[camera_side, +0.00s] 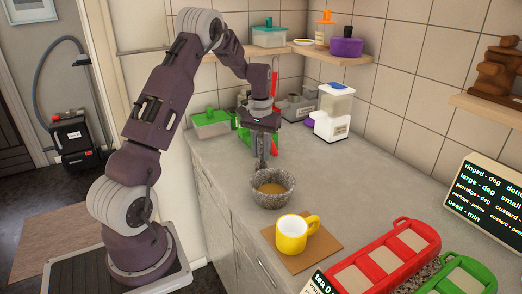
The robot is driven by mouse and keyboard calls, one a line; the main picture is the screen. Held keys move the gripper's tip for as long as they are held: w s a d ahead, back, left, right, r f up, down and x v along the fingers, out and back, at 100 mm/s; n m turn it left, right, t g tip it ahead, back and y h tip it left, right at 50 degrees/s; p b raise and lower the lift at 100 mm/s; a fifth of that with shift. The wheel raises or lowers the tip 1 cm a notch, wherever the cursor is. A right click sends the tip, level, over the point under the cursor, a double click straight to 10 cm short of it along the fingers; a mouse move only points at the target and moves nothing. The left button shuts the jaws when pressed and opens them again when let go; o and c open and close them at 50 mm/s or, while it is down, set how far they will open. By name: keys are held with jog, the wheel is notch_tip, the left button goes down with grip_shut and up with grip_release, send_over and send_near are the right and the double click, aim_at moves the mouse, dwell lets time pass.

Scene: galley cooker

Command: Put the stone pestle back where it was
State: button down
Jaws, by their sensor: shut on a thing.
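The stone mortar (272,200) is a speckled grey bowl on the worktop, with something yellow-brown inside. My gripper (262,136) points down above the mortar's back left side. It is shut on a narrow grey thing, which looks like the stone pestle (262,155). The pestle hangs roughly upright, its lower end close to the mortar's back rim. I cannot tell whether that end is inside the bowl or behind it. The fingertips are dark and small, and hide the pestle's upper part.
A yellow mug (291,235) stands on a brown board (325,242) in front of the mortar. A red lidded tray (388,262) and a green one (462,278) lie front right. A white dispenser (333,112) and green-lidded box (211,122) stand behind. Worktop right of the mortar is clear.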

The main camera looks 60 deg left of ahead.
jog(key=c, duration=1.2)
grip_release()
notch_tip(320, 180, up, 12)
jog(key=s+d+r+m+t, duration=0.1)
jog(key=s+d+r, duration=0.25)
jog(key=d, duration=0.35)
jog(key=s+d+r+m+t, duration=0.1)
jog(key=s+d+r+m, duration=0.15)
jog(key=s+d, duration=0.35)
jog(key=s+d+r+m+t, duration=0.1)
jog(key=s+d+r, duration=0.25)
jog(key=d, duration=0.45)
jog(key=s+d+f+m+t, duration=0.2)
jog(key=s+d, duration=0.5)
jog(key=s, duration=0.4)
jog(key=shift+f+m, duration=0.35)
jog(key=shift+f, duration=0.55)
